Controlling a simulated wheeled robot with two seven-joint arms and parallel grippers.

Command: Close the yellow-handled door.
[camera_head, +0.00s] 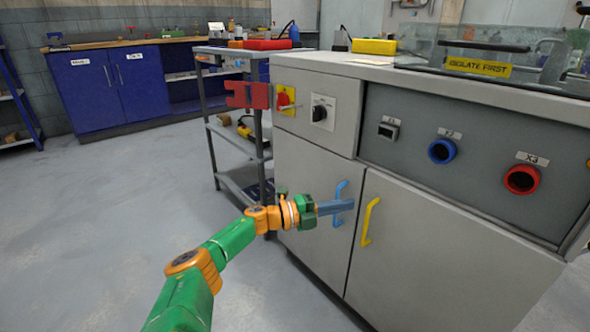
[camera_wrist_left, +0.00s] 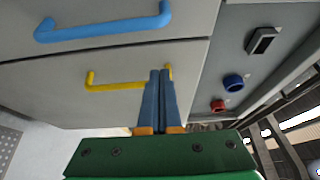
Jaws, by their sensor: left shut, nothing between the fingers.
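The yellow-handled door (camera_head: 430,252) is the right one of two grey doors low on the cabinet front. It looks flush or nearly flush; a small gap is hard to tell. Its yellow handle (camera_head: 370,222) also shows in the left wrist view (camera_wrist_left: 115,86), partly covered by my fingers. My left gripper (camera_head: 352,205) is shut and empty, its blue fingers pointing at the cabinet front. In the head view the fingers cross in front of the blue handle (camera_head: 341,188), with the tips just left of the yellow handle. Contact cannot be told. My right gripper is out of view.
The blue-handled door (camera_head: 308,205) adjoins on the left. Above are a red switch (camera_head: 284,98), a black knob (camera_head: 319,113) and sockets, including a blue one (camera_head: 441,151) and a red one (camera_head: 521,179). A grey shelf cart (camera_head: 240,150) stands left of the cabinet. Floor at left is clear.

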